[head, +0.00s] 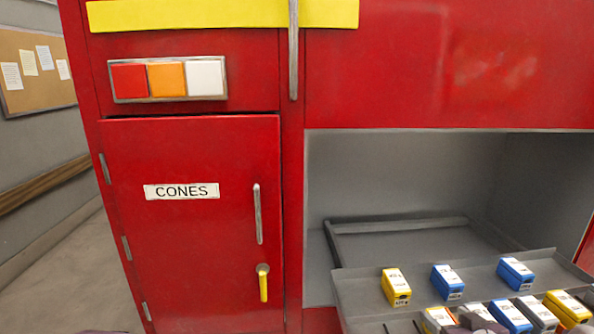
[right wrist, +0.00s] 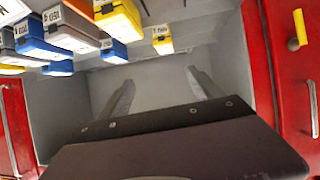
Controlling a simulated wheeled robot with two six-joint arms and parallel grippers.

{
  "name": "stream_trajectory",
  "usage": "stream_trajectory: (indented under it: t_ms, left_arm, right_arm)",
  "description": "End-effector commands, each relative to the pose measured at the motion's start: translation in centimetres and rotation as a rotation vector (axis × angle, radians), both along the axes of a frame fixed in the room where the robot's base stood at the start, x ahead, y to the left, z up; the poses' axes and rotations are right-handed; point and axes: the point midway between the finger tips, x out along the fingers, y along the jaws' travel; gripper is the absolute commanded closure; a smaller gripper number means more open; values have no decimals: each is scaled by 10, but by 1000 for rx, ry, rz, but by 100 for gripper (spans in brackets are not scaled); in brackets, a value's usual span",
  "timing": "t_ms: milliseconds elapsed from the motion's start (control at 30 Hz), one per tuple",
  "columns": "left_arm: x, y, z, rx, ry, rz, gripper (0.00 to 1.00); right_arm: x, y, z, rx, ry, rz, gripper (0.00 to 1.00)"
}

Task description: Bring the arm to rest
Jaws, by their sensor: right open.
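My right gripper (right wrist: 160,78) is open, its two grey fingers apart with nothing between them in the right wrist view. In the head view only small dark parts of it (head: 402,327) show at the bottom edge, by the front of the grey tray (head: 360,290). The nearest thing to it is a yellow box (head: 396,286) on that tray, which also shows in the right wrist view (right wrist: 162,40); the gripper appears apart from it. My left gripper is not in view.
Several blue, yellow and grey boxes (head: 515,273) stand on the tray in front of an open grey compartment (head: 400,180). To the left are a closed red CONES door (head: 200,250) with a handle and yellow latch, and red, orange and white buttons (head: 167,79). Open floor (head: 85,280) lies further left.

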Motion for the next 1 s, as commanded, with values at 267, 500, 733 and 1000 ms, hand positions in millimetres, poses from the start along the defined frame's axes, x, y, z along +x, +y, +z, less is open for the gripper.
stream_trajectory:
  t_ms: [267, 500, 733, 1000]
  left_arm:
    - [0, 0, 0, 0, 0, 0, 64]
    - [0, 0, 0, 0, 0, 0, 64]
    - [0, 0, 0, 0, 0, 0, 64]
    - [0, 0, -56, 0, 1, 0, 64]
  right_arm:
    - [-4, 20, -36, -47, 197, -91, 26]
    - [-45, 73, -82, -33, 499, -113, 26]
    - [-108, 140, -111, 27, 793, -44, 26]
    - [-138, 160, -176, 61, 919, -28, 26]
